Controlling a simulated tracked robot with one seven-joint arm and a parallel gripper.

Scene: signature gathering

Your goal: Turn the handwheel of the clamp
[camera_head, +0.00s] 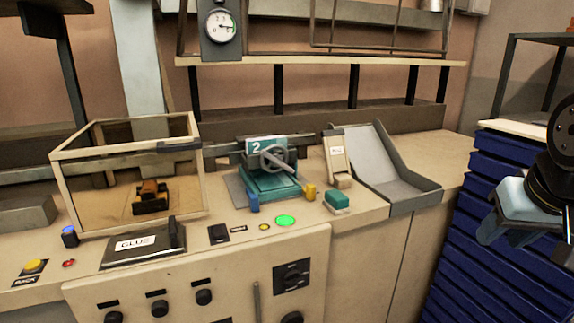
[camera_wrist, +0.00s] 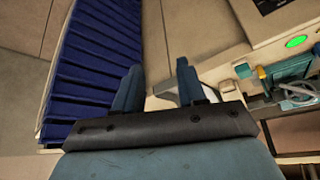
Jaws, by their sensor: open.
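The clamp (camera_head: 268,182) is a teal device marked "2" on the bench. Its grey handwheel (camera_head: 273,157) faces the front, with a bar slanting down to the right across it. In the wrist view the clamp (camera_wrist: 290,70) is at the right edge, and its handwheel (camera_wrist: 298,92) is partly cut off. My gripper (camera_wrist: 157,75) is open and empty in the wrist view, its two blue fingers apart. In the head view my arm is at the far right, well away from the clamp, with the gripper tips over the blue drawers.
A wood-framed clear box (camera_head: 128,172) stands left of the clamp, behind a black GLUE pad (camera_head: 143,245). A grey chute (camera_head: 390,170) stands right of it. A green lit button (camera_head: 285,220) is in front. Blue drawers (camera_head: 480,215) stand at the right. A shelf (camera_head: 320,62) runs above.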

